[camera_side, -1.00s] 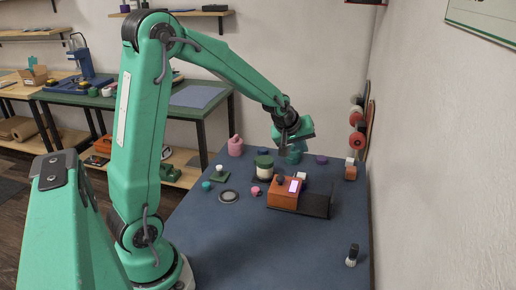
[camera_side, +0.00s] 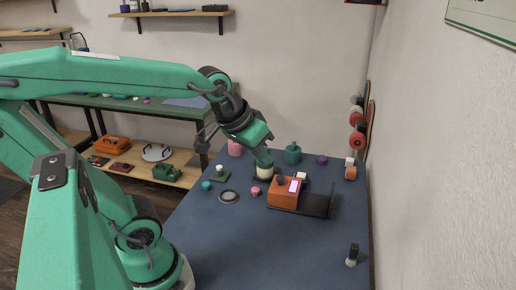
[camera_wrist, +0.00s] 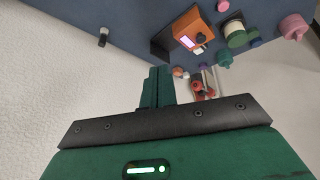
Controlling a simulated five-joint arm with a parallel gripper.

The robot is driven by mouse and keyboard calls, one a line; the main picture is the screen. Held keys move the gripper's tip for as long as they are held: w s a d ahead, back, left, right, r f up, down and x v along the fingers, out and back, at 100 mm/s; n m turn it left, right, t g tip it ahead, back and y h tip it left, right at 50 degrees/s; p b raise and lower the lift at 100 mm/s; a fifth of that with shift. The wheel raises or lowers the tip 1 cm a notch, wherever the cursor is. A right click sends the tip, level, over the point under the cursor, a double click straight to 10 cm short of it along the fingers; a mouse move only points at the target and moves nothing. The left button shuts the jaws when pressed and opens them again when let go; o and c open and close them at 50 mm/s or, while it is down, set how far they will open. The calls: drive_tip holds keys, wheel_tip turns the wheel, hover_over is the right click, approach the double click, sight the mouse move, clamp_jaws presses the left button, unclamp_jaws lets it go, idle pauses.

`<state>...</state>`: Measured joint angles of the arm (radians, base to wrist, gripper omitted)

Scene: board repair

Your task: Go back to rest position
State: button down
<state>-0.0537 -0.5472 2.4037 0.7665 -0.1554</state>
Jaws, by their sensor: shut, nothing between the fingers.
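My gripper (camera_side: 266,161) is in the air over the far part of the blue table (camera_side: 240,240) in the side view. Its lower end overlaps the cream and green jar (camera_side: 263,174) in the picture, and I cannot tell the gap between them. In the wrist view my gripper (camera_wrist: 160,72) shows its green fingers together, with nothing between them.
An orange box with a lit screen (camera_side: 284,194) stands by a dark panel (camera_side: 318,203). A teal pot (camera_side: 293,153), a pink container (camera_side: 235,148) and a grey disc (camera_side: 229,196) are on the table. A white wall (camera_side: 440,180) bounds the right. The table's front is mostly clear.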

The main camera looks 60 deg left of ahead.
drive_tip(key=s+d+m, duration=0.1)
drive_tip(key=s+m, duration=0.1)
drive_tip(key=s, duration=0.3)
drive_tip(key=shift+s+d+f, duration=0.2)
drive_tip(key=shift+s+d, duration=0.05)
drive_tip(key=shift+s, duration=0.15)
idle(2.5)
